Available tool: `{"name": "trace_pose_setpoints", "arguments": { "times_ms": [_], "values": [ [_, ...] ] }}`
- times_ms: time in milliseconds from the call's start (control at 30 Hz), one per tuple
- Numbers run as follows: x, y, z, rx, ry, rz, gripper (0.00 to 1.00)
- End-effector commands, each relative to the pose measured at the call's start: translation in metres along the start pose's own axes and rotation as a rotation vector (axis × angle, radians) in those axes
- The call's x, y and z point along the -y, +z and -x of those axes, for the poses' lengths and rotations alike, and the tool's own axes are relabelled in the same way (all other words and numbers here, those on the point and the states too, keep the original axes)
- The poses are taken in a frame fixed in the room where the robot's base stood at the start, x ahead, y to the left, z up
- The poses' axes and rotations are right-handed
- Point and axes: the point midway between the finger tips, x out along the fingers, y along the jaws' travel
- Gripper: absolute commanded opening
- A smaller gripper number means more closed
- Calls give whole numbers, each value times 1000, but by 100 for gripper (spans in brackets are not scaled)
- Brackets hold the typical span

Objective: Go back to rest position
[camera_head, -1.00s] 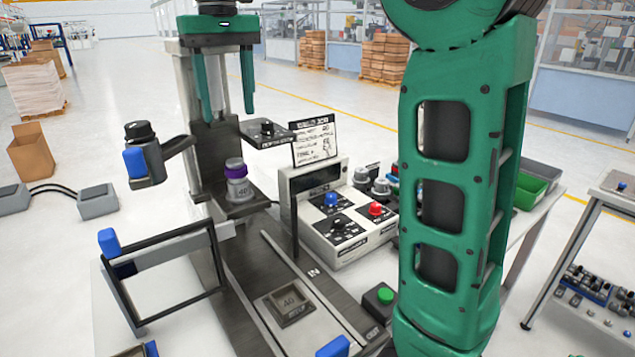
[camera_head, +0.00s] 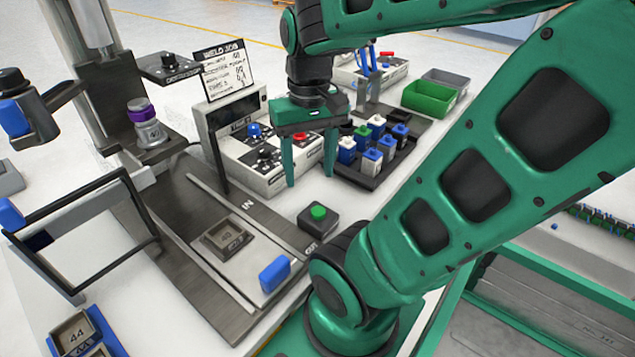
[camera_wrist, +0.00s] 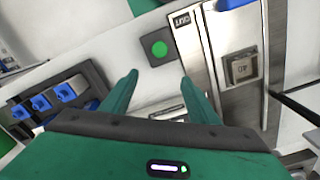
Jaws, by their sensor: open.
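My gripper (camera_head: 310,170) is open and empty, pointing down in front of the control box. Its two green fingers stand apart, also in the wrist view (camera_wrist: 158,90), with nothing between them. My green arm crosses the right half of the head view. A green push button on a dark box (camera_head: 318,213) stands on the table, and it also shows ahead of the fingers in the wrist view (camera_wrist: 160,48).
The control box (camera_head: 262,172) with a screen and knobs is beside the gripper. A metal fixture with a square part marked 40 (camera_head: 226,238) lies at left. A green bin (camera_head: 430,98) is at the back.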

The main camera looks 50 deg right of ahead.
Motion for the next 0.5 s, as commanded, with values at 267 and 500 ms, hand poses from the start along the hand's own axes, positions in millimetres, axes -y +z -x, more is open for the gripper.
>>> {"name": "trace_pose_setpoints", "arguments": {
  "times_ms": [267,500],
  "values": [
    [-18,27,-28,2,-1,-41,55],
    [-17,27,-28,3,-1,-40,55]
  ]
}}
